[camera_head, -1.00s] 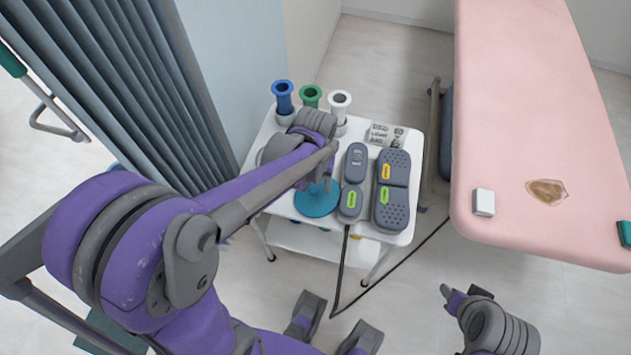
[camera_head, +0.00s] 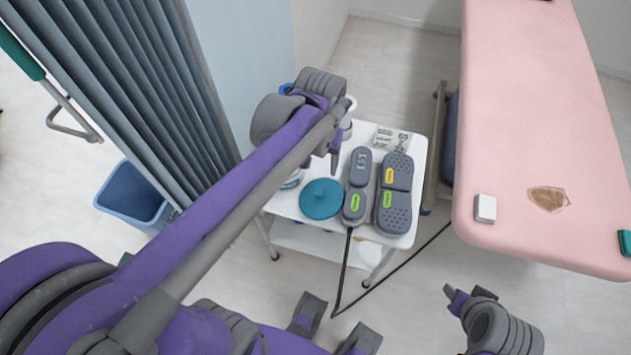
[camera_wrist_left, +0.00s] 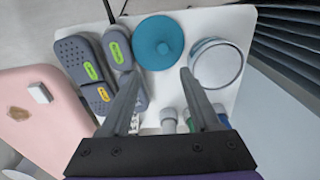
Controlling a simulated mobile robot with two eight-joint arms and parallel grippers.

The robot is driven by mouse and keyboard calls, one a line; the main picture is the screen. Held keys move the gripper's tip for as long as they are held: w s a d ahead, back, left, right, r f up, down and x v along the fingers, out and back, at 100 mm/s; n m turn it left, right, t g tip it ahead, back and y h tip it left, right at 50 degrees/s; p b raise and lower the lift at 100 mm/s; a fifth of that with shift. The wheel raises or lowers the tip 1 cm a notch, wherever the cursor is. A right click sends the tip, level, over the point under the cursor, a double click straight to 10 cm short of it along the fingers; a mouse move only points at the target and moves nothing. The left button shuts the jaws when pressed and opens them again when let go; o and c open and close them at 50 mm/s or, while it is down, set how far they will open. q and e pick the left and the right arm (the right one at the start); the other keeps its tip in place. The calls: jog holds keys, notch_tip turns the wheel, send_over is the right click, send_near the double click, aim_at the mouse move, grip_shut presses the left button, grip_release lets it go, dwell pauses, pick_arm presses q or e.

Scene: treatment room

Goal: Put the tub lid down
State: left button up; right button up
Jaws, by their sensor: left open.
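The tub lid is a teal disc with a small knob (camera_head: 321,199). It lies flat at the front left of the white trolley top, and also shows in the left wrist view (camera_wrist_left: 158,42). My left gripper (camera_head: 335,160) is open and empty, above the trolley behind the lid. In the wrist view its fingers (camera_wrist_left: 160,80) are apart, with the lid beyond them. The round white tub (camera_wrist_left: 217,63) stands beside the lid; my arm mostly hides it in the head view. My right gripper (camera_head: 462,295) is at the lower right, away from the trolley; its jaws are unclear.
Grey foot pedals (camera_head: 393,193) and a grey handset (camera_head: 356,184) with a cable lie right of the lid. A printed packet (camera_head: 391,139) lies behind them. A pink couch (camera_head: 540,120) stands right, a grey curtain (camera_head: 120,80) left, and a blue bin (camera_head: 130,195) beside it.

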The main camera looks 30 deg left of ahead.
pick_arm(q)
jog(key=s+d+f+m+t, duration=0.2)
jog(key=s+d+f+t, duration=0.1)
jog(key=s, duration=0.7)
jog(key=shift+s+f+t, duration=0.15)
jog(key=shift+f+t, duration=0.6)
jog(key=shift+t, duration=0.15)
jog(key=shift+r, duration=0.1)
jog(key=r+p, duration=0.2)
jog(key=w+r+p, duration=0.1)
jog(key=r+p, duration=0.2)
jog(key=shift+w+r, duration=0.1)
jog(key=shift+r, duration=0.25)
jog(key=shift+w, duration=0.15)
